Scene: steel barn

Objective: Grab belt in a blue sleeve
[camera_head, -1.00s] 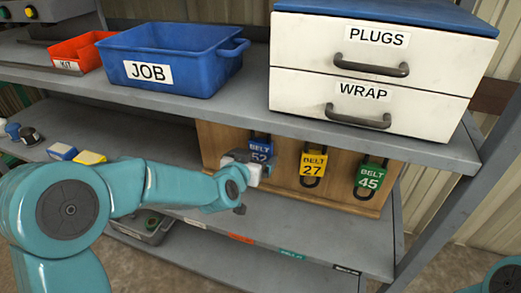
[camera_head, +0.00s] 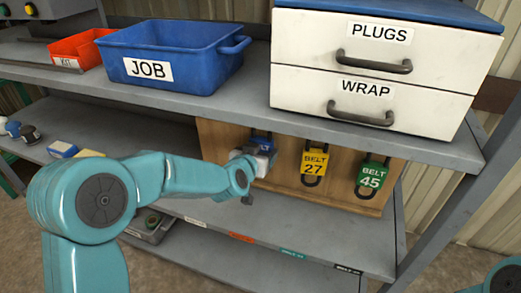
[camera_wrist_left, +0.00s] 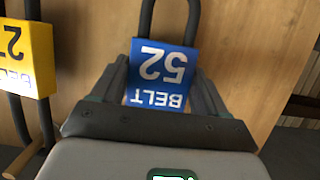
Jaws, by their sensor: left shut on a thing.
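The belt in the blue sleeve (camera_head: 262,141) hangs on the wooden board under the upper shelf, left of the other belts. Its sleeve, marked BELT 52, shows upside down in the left wrist view (camera_wrist_left: 160,72), with the dark belt loop beyond it. My left gripper (camera_head: 257,160) is at the blue sleeve and covers much of it in the head view. In the left wrist view its two fingers (camera_wrist_left: 163,90) stand on both sides of the sleeve and are shut on it. My right gripper is not in view.
A yellow-sleeved belt 27 (camera_head: 314,162) and a green-sleeved belt 45 (camera_head: 373,175) hang to the right. Above are the blue JOB bin (camera_head: 200,75), an orange KIT bin (camera_head: 88,48) and white drawers (camera_head: 375,60). The upper shelf (camera_head: 240,100) overhangs the board.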

